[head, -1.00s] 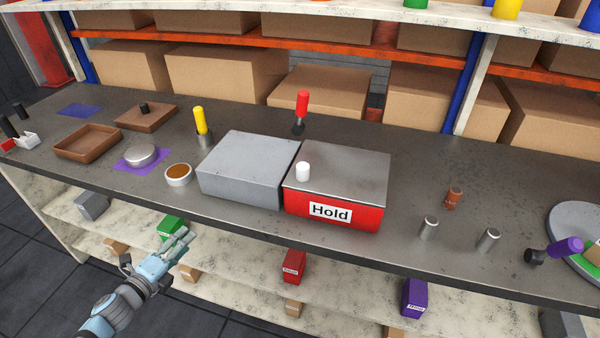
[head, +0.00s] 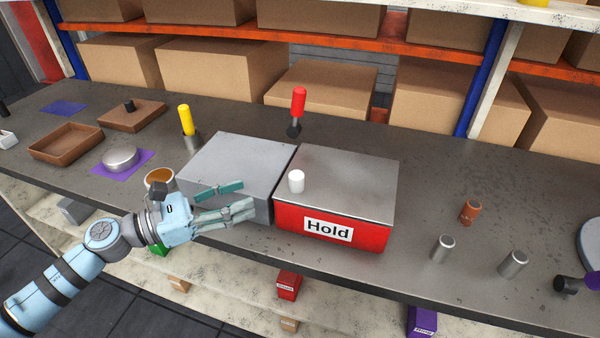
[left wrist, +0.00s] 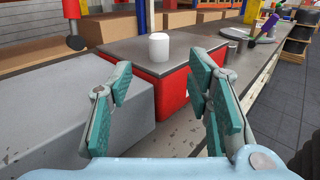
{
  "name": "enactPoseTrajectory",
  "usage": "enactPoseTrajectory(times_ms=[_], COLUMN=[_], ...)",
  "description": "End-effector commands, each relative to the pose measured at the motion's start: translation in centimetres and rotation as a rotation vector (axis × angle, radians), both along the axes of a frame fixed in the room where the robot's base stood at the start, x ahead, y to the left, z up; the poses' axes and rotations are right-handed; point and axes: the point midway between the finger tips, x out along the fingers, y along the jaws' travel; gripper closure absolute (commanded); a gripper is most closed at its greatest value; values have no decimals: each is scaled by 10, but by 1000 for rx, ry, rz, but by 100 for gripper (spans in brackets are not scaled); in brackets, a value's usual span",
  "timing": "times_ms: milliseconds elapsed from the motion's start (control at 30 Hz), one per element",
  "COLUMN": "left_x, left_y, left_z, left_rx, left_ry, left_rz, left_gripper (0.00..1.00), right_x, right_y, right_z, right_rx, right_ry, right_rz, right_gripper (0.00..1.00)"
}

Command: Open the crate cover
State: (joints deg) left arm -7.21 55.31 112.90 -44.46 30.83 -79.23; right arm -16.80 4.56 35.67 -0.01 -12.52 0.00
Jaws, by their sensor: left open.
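A red crate (head: 290,219) with a "Hold" label stands on the workbench, closed by a flat grey cover (head: 350,180). A white knob (head: 297,181) stands upright on the cover near its left edge. My left gripper (head: 250,198) is open and empty, in front of the plain grey box left of the crate. In the left wrist view, the knob (left wrist: 159,46) shows beyond and above the gap between my open fingers (left wrist: 160,110), apart from them. The red crate (left wrist: 175,88) lies behind the fingers. My right gripper is not in view.
The grey box (head: 235,160) touches or nearly touches the crate's left side. A red-handled tool (head: 298,105) stands behind the crate. A yellow-handled tool in a holder (head: 187,125) and a small bowl (head: 160,178) are left.

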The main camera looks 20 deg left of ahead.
Motion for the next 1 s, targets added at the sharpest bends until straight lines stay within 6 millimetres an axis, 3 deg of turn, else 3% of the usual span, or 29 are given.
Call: enactPoseTrajectory(times_ms=[200,533,933,1000], left_x=[33,81,90,90], left_y=[-34,-89,-99,-99], left_z=[8,2,-1,-1], left_rx=[-15,-6,-2,-2], left_ry=[4,9,10,10], left_rz=[10,8,8,8], left_gripper=[54,54,54,62], right_x=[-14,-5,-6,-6], right_y=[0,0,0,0], right_z=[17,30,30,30], right_rx=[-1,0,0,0], right_ry=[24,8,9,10], right_rz=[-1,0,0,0], right_gripper=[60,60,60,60])
